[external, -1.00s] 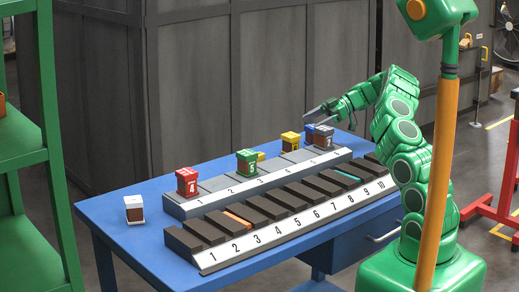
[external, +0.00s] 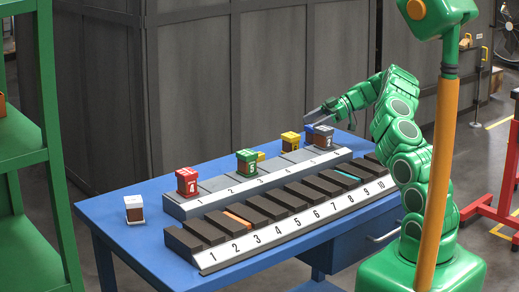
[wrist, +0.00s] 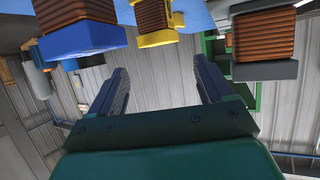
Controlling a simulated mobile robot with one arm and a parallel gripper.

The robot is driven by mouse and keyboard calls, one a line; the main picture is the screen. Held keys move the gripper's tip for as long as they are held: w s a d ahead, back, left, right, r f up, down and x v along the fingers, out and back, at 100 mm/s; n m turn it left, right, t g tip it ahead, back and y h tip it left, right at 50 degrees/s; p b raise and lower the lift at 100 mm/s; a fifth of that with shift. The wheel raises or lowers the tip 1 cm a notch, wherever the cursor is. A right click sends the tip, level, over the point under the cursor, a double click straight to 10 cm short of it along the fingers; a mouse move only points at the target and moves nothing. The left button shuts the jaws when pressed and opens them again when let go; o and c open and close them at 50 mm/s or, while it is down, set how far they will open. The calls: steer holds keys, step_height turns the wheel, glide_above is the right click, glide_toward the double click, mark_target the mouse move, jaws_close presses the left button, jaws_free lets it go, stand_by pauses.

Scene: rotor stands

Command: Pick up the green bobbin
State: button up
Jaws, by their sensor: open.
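The green bobbin (external: 247,162) stands upright near the middle of the upper numbered rack (external: 171,208) in the external view. My gripper (external: 315,114) is open and empty, above and behind the right part of that rack, well to the right of the green bobbin. In the wrist view my gripper (wrist: 160,68) has its fingers spread with nothing between them. I cannot make out the green bobbin in the wrist view.
A yellow bobbin (external: 291,140), a blue bobbin (external: 308,129) and a grey bobbin (external: 323,138) stand near my gripper. A red bobbin (external: 187,182) stands at the rack's left end. A white-topped bobbin (external: 134,209) stands on the blue table (external: 115,236). A lower rack (external: 205,262) lies in front.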

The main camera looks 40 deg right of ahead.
steer(key=w+a+r+m+g+h, duration=0.1)
steer(key=a+r+g, duration=0.15)
steer(key=a, duration=0.45)
steer(key=w+a+r+m+g, duration=0.1)
steer(key=w+a+r, duration=0.15)
steer(key=a, duration=0.45)
step_height(320, 180, up, 2)
steer(key=m+g+h, duration=0.2)
steer(key=m+h, duration=0.7)
steer(key=h, duration=0.1)
glide_above(247, 152)
steer(key=w, duration=0.2)
steer(key=shift+s+d+r, duration=0.1)
steer(key=shift+s+d, duration=0.05)
steer(key=shift+s, duration=0.05)
steer(key=s+m, duration=0.1)
steer(key=f+m+h, duration=0.1)
steer(key=shift+s+m+t+h, duration=0.3)
steer(key=shift+s+t, duration=0.05)
steer(key=shift+f, duration=3.85)
steer(key=c, duration=1.3)
steer(key=shift+o, duration=0.2)
steer(key=shift+r, duration=0.1)
